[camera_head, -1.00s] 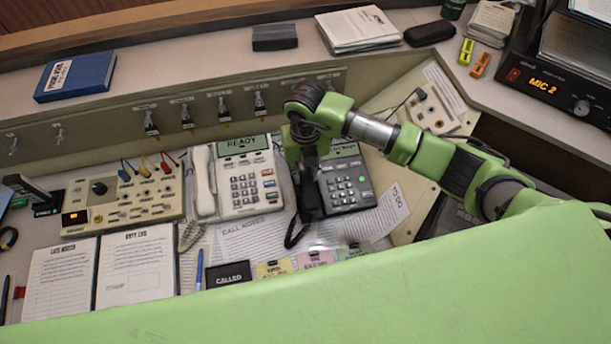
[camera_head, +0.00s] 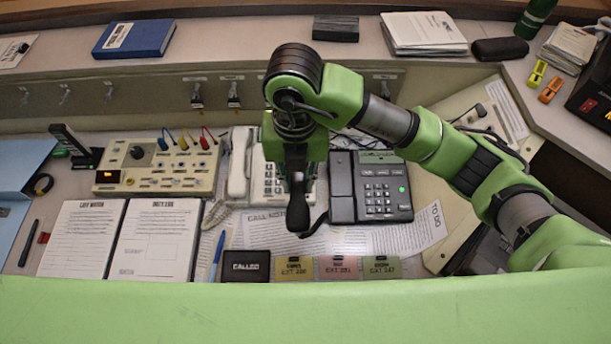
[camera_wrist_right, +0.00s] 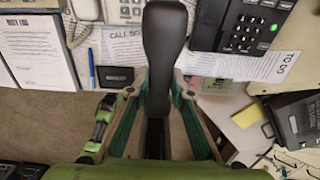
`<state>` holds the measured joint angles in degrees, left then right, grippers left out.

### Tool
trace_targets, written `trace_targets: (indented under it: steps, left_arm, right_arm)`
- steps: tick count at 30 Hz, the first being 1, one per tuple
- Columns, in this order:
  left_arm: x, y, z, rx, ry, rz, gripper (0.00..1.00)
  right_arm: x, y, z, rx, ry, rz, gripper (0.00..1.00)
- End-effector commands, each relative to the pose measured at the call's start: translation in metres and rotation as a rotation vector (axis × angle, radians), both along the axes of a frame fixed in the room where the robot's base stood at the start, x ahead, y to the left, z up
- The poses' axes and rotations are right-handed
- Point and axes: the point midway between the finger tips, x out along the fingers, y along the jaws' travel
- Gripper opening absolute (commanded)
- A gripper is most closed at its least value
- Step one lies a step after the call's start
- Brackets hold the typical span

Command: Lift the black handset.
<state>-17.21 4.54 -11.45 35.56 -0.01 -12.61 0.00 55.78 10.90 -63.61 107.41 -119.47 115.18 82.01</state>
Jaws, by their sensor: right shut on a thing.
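The black handset (camera_head: 298,200) hangs end-on below my right gripper (camera_head: 295,165), in front of the white phone's keypad in the head view. In the right wrist view the handset (camera_wrist_right: 164,45) stands out lengthwise between the two green fingers of my right gripper (camera_wrist_right: 159,88), which is shut on it. It looks clear of its base. The black desk phone (camera_head: 383,190) sits just to the right, its cradle at the left side bare. The phone also shows in the wrist view (camera_wrist_right: 245,28).
The white phone's handset (camera_head: 239,165) lies left of my gripper. A beige panel with coloured plugs (camera_head: 150,178) is further left. A ledge with a blue book (camera_head: 135,39) runs behind.

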Motion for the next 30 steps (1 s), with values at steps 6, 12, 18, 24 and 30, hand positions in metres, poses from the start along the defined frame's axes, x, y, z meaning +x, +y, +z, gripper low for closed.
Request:
trace_targets:
  steps: [6, 12, 18, 24, 30]
  left_arm:
    - [0.000, 0.000, 0.017, 0.000, 0.000, 0.000, 0.40]
    - [0.000, 0.000, 0.028, 0.000, 0.000, 0.000, 0.40]
    - [0.000, 0.000, 0.030, 0.000, 0.000, 0.000, 0.40]
    - [0.000, 0.000, 0.029, 0.000, 0.000, 0.000, 0.40]
    - [0.000, 0.000, 0.029, 0.000, 0.000, 0.000, 0.40]
  right_arm:
    - [0.000, 0.000, 0.022, 0.000, -0.002, 0.000, 0.00]
    - [0.001, 0.000, 0.038, 0.000, -0.002, 0.000, 0.00]
    - [0.000, 0.000, 0.042, 0.000, -0.001, 0.000, 0.00]
    - [0.000, 0.000, 0.041, 0.001, -0.001, 0.000, 0.00]
    - [0.000, 0.000, 0.041, 0.001, -0.001, 0.000, 0.00]
